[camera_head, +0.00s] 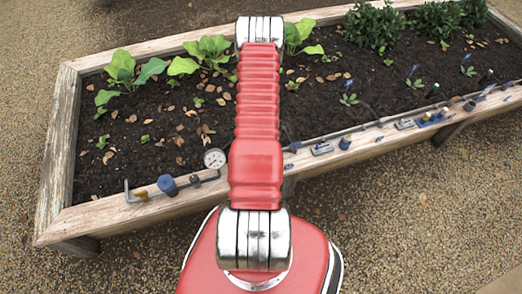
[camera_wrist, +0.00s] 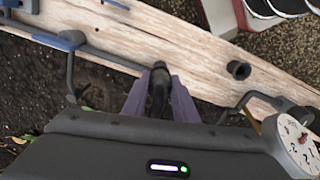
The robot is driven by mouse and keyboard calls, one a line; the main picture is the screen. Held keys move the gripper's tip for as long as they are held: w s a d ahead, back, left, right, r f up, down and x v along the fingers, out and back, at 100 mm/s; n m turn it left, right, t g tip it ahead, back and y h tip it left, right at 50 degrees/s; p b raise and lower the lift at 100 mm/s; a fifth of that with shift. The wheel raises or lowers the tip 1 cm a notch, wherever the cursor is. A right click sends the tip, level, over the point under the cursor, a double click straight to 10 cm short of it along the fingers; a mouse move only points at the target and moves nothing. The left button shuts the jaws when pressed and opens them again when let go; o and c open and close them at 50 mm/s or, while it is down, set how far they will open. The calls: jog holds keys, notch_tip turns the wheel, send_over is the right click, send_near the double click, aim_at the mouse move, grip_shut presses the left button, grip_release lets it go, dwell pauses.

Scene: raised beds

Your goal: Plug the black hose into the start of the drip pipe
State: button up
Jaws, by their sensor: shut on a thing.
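In the wrist view my gripper (camera_wrist: 158,88) is shut, its two purple-grey fingers on either side of a black hose end (camera_wrist: 158,76). The hose end points at the wooden rim. A thin grey pipe (camera_wrist: 110,57) runs along the rim from the upper left and reaches close to the hose end; I cannot tell whether they touch or are joined. In the head view the drip pipe (camera_head: 345,132) lies along the bed's front rim. My red arm hides the gripper and the hose there.
A pressure gauge (camera_head: 214,158) stands at the front rim, also at right in the wrist view (camera_wrist: 297,143). A blue knob (camera_head: 167,184) sits left of it. A short black fitting (camera_wrist: 238,70) stands on the rim. Plants (camera_head: 207,52) grow in the bed's soil.

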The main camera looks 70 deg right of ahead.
jog(key=shift+f, duration=0.15)
jog(key=o, duration=1.1)
jog(key=shift+o, duration=0.5)
jog(key=o, duration=0.4)
jog(key=shift+r, duration=3.55)
